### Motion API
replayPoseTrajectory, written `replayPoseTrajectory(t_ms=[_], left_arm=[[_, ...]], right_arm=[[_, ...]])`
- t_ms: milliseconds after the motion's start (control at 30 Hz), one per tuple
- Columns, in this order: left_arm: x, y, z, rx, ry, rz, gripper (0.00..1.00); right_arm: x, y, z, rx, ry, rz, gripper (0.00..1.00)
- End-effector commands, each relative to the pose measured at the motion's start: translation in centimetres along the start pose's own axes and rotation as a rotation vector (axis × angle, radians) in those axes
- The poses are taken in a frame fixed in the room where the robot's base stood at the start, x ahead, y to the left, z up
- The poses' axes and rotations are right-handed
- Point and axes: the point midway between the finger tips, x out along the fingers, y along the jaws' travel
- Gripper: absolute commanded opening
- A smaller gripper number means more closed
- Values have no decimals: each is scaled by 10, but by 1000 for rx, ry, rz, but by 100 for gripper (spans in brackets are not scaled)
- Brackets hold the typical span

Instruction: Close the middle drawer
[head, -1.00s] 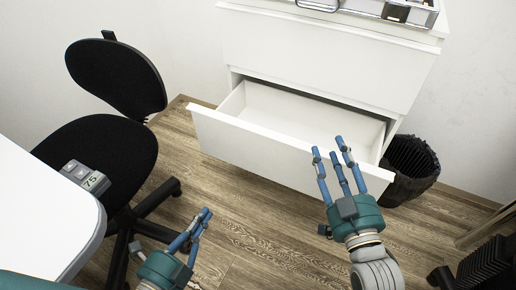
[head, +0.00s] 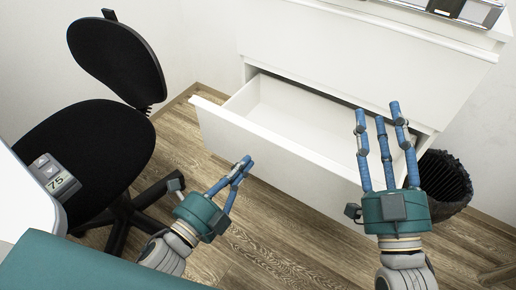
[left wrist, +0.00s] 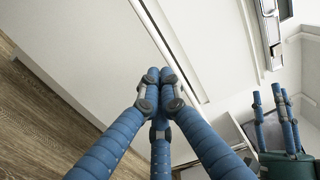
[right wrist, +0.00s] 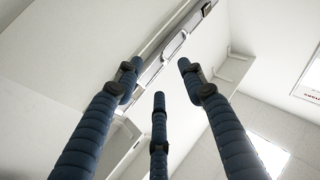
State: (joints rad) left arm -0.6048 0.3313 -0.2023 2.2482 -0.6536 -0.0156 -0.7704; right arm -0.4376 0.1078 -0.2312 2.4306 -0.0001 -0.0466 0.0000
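The white chest (head: 370,55) has one drawer pulled out below a closed one. The open drawer's front panel (head: 285,160) faces me, and its inside (head: 300,108) looks empty. I cannot tell from the head view whether a further drawer lies below it. My left gripper (head: 242,166) is in front of the panel's left half, its fingertips drawn together with nothing between them; they also meet in the left wrist view (left wrist: 155,76). My right gripper (head: 379,115) has its fingers spread and empty, overlapping the panel's right end. I cannot tell whether either touches the drawer.
A black office chair (head: 85,150) stands at the left, beside a white desk (head: 22,200) with a small grey control marked 75 (head: 55,178). A black waste bin (head: 446,183) stands right of the drawer. A metal-edged case (head: 455,8) lies on the chest. Wooden floor is clear below the drawer.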

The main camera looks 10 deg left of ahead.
Motion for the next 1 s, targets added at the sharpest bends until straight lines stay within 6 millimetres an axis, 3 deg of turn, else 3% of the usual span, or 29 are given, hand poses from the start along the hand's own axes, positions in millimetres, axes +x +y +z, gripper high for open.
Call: replayPoseTrajectory(t_ms=[200,400,1000], left_arm=[[39,0,0,1,2,-4,0],[58,1,0,0,0,0,0],[68,0,0,-1,0,0,0]], right_arm=[[-1,-2,-19,4,90,-5,40],[-3,-4,-36,7,166,-8,40],[-2,-4,-37,7,163,-8,40]])
